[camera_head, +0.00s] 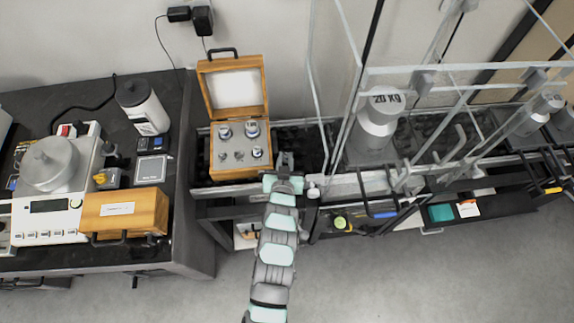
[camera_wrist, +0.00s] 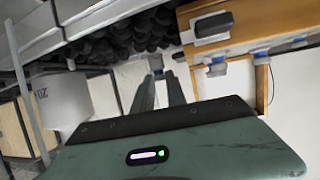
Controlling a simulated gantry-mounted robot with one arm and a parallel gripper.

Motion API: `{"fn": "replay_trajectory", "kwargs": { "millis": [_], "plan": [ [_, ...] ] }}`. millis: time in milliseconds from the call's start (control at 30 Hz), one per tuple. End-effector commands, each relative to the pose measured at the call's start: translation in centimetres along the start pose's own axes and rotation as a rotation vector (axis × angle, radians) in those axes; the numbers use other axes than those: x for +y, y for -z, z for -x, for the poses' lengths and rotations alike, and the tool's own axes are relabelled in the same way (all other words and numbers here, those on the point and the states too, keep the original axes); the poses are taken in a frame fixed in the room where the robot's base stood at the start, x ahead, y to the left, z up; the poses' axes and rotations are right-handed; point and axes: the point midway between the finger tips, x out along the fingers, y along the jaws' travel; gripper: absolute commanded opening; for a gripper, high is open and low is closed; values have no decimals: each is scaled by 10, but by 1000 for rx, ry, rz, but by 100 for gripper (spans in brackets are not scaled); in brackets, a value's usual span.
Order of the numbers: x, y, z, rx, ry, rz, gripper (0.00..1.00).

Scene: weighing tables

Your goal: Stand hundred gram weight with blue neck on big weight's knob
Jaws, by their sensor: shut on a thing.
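The big weight (camera_head: 376,128), a grey cylinder with a knob and 20 kg lettering, stands to the right behind clear panes. In the wrist view the big weight (camera_wrist: 66,100) is at the left, partly cut off. My gripper (camera_head: 285,160) is just right of the open wooden weight case, well left of the big weight. In the wrist view my gripper (camera_wrist: 158,80) is shut on a small pale metal thing (camera_wrist: 155,62), apparently a weight. Its neck colour cannot be made out. Several small weights stay in the case, some with blue necks, such as one blue-necked weight (camera_wrist: 217,68).
The open weight case (camera_head: 236,172) stands on the black bench surface. Clear panes and bars (camera_head: 455,72) surround the big weight. A balance (camera_head: 45,205), a closed wooden box (camera_head: 125,212) and a grey cylinder (camera_head: 142,105) are on the left table.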

Motion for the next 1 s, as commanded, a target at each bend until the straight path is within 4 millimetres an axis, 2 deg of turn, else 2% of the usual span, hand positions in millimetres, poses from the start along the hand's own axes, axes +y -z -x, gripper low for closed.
{"fn": "replay_trajectory", "kwargs": {
  "millis": [167, 400, 600, 633, 900, 1000],
  "plan": [
    [0, -10, -5, 1, -1, 0, 0],
    [3, -40, -18, 4, -2, 2, 0],
    [4, -40, -19, 6, -1, 0, 0],
    [4, -40, -19, 6, -1, 0, 18],
    [4, -39, -19, 7, -1, 1, 40],
    [4, -39, -19, 7, -1, 1, 41]
  ]
}}
